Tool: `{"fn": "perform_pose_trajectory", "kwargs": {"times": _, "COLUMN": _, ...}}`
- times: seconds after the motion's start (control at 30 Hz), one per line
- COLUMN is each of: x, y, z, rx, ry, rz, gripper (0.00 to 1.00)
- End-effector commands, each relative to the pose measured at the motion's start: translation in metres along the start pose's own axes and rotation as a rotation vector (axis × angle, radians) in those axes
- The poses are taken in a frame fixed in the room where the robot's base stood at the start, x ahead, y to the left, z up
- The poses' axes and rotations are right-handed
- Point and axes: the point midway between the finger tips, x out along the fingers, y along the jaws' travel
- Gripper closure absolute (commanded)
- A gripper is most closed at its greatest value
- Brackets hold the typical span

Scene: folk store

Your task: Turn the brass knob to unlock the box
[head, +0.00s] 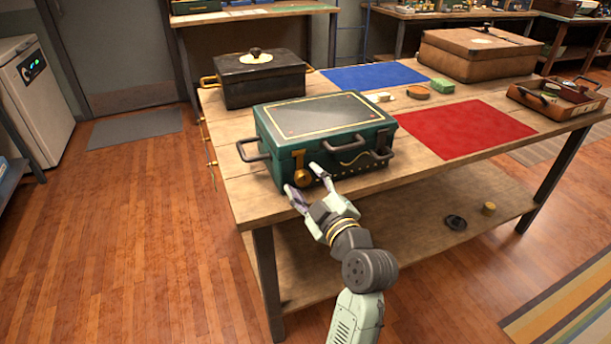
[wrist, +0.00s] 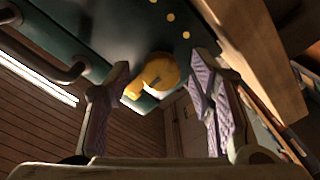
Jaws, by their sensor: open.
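A dark green box (head: 345,138) with a glossy lid sits near the front left corner of the wooden table in the head view. A brass knob (head: 301,172) is on its front face, toward the left. In the wrist view the knob (wrist: 160,73) shows between and beyond the finger ends. My gripper (head: 303,180) is open in front of the knob, with one finger on each side. No contact between fingers and knob can be made out. The gripper also fills the lower part of the wrist view (wrist: 160,85).
The box has dark handles on its left side and front (head: 380,154). A black case (head: 260,85) stands behind it. Blue (head: 375,76) and red (head: 465,128) mats lie to the right. A brown case (head: 478,55) and an open tray (head: 535,103) stand farther right. The table's front edge lies below the gripper.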

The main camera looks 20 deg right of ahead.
Motion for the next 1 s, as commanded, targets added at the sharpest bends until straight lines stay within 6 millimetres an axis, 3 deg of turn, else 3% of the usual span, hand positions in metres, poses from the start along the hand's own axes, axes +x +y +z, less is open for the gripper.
{"fn": "perform_pose_trajectory", "kwargs": {"times": 0.4, "x": 0.0092, "y": -0.0005, "z": 0.0001, "rx": -0.001, "ry": 0.000, "rz": 0.000, "gripper": 0.51}}
{"fn": "perform_pose_trajectory", "kwargs": {"times": 1.0, "x": 0.0089, "y": -0.0006, "z": 0.0002, "rx": 0.000, "ry": 0.000, "rz": 0.000, "gripper": 0.91}}
